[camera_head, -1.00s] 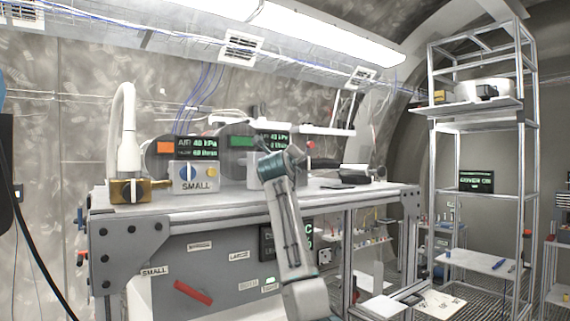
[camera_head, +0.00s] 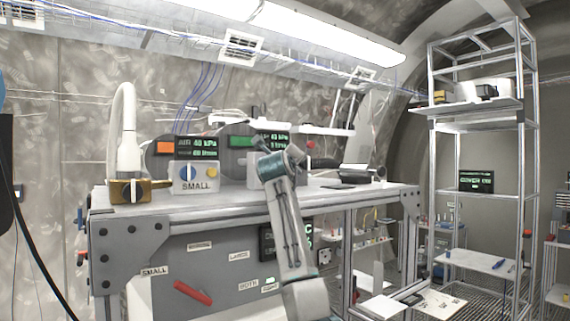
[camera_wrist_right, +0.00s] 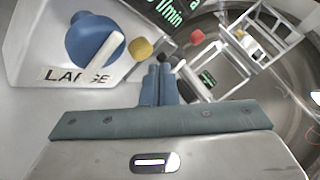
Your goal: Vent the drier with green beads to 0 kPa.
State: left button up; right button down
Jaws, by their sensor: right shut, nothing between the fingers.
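The display with the green patch (camera_head: 258,140) stands at the back of the bench, its digits small and partly hidden by my right arm. Left of it, the display with the orange patch (camera_head: 190,147) reads about 40 kPa. In the right wrist view, the box labelled LARGE (camera_wrist_right: 40,45) carries a blue knob (camera_wrist_right: 92,42) with a white pointer and a yellow button (camera_wrist_right: 140,48). My right gripper (camera_wrist_right: 160,85) is shut and empty, its tips just below and right of the yellow button. I cannot tell whether they touch. My left gripper is not in view.
The box labelled SMALL (camera_head: 194,180), with its own blue knob and yellow button, stands on the bench to the left. A brass block with a white pipe (camera_head: 128,150) is further left. A metal shelf rack (camera_head: 480,110) stands right.

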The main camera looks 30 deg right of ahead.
dwell(0.4)
jog(key=shift+w, duration=0.45)
jog(key=shift+w+a+r, duration=0.1)
jog(key=shift+w+r, duration=0.05)
jog(key=shift+w, duration=0.25)
dwell(1.2)
dwell(2.8)
